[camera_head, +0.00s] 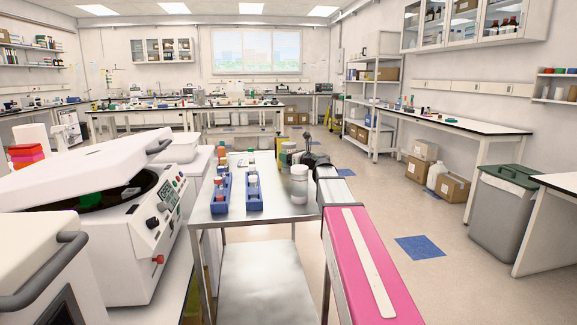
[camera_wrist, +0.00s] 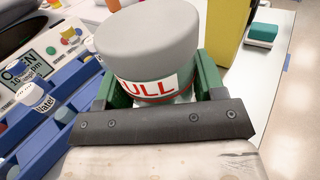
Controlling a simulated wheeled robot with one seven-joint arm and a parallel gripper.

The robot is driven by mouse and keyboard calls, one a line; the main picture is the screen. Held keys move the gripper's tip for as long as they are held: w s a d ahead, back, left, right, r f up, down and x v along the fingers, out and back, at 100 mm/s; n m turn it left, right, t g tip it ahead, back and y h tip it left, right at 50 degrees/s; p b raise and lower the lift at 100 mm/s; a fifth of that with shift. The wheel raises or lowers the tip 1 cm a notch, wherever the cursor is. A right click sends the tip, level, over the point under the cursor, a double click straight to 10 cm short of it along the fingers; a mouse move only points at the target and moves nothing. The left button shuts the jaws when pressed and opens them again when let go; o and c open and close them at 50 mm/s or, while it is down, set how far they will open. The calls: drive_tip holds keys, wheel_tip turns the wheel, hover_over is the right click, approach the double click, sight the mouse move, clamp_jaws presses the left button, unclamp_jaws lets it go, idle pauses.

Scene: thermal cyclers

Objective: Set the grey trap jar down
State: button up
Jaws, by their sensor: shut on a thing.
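The grey trap jar (camera_wrist: 148,45) has a wide grey lid and a white label with red letters, of which "ULL" shows. My gripper (camera_wrist: 155,85) has green fingers on both sides of the jar and is shut on it, behind a dark bar that hides the jar's lower part. In the head view my gripper (camera_head: 297,157) is over the far right part of the steel cart (camera_head: 270,208), with the jar small and partly covered. I cannot tell whether the jar's base touches the cart top.
A pale jar (camera_head: 299,185) stands on the cart's right side, close in front of my gripper. Two blue racks (camera_head: 221,196) with bottles stand to the left. A yellow container (camera_wrist: 231,28) is just beyond the held jar. The cart's near top is bare.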

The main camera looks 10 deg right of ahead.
drive_tip(key=shift+f, duration=1.8)
drive_tip(key=o, duration=1.1)
drive_tip(key=shift+f, duration=0.15)
drive_tip(key=shift+s, duration=0.1)
drive_tip(key=v, duration=1.2)
